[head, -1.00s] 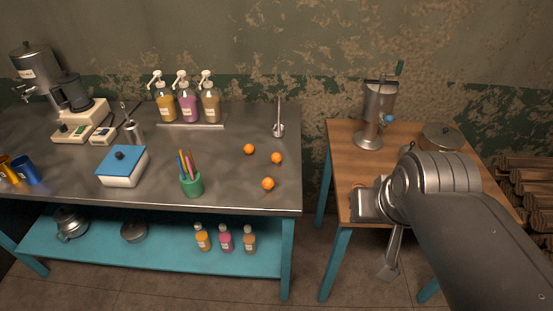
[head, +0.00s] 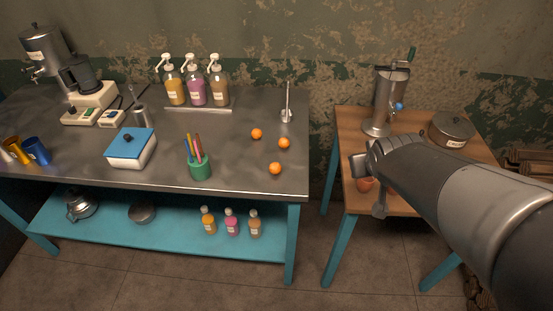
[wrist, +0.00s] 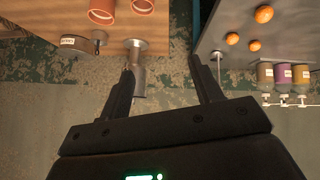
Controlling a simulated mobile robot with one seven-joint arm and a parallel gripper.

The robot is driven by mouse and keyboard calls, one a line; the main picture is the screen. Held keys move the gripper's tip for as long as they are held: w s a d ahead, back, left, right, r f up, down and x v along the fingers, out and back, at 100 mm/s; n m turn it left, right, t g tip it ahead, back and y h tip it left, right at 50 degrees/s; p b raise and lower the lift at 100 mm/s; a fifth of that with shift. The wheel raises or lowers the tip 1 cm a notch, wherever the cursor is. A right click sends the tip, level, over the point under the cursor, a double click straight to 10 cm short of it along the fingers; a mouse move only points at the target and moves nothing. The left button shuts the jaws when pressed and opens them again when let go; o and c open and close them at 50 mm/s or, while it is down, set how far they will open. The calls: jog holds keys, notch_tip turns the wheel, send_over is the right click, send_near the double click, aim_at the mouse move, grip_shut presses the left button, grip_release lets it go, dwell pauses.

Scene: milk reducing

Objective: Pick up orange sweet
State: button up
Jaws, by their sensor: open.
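Three small orange sweets lie close together on the right part of the grey metal table (head: 235,160): a back one (head: 256,134), a right one (head: 284,143) and a front one (head: 275,168). They also show at the upper right of the wrist view, where the scene looks upside down. My gripper (wrist: 163,68) is open, with nothing between its two black fingers. In the head view it is over the front left of the wooden side table, right of the sweets and apart from them. My arm partly hides it there.
A green pen cup (head: 200,167) and a blue-lidded box (head: 131,148) stand left of the sweets. A metal rod stand (head: 287,108) is behind them. The wooden table (head: 350,125) holds a steel dispenser (head: 389,100), a pot (head: 451,129) and orange-red cups (wrist: 102,10). A gap separates the tables.

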jog(key=w+a+f+n+t+y, duration=0.1)
jog(key=w+a+f+n+y, duration=0.1)
jog(key=w+f, duration=0.4)
jog(key=n+t+y, duration=0.1)
jog(key=n+y, duration=0.4)
jog(key=y, duration=0.4)
send_near(279, 172)
jog(key=shift+w+d+f, duration=0.2)
jog(key=shift+w+d, duration=0.05)
jog(key=shift+d, duration=0.45)
jog(key=shift+s+a+f+y, duration=0.15)
jog(key=shift+s+a+y, duration=0.25)
jog(key=shift+y, duration=0.1)
jog(key=shift+w+a+t, duration=0.15)
jog(key=shift+a+t, duration=0.05)
jog(key=shift+t, duration=0.1)
jog(key=x, duration=0.4)
jog(key=shift+w+a, duration=0.1)
jog(key=shift+a, duration=0.05)
jog(key=shift+x, duration=2.95)
jog(key=shift+f, duration=0.1)
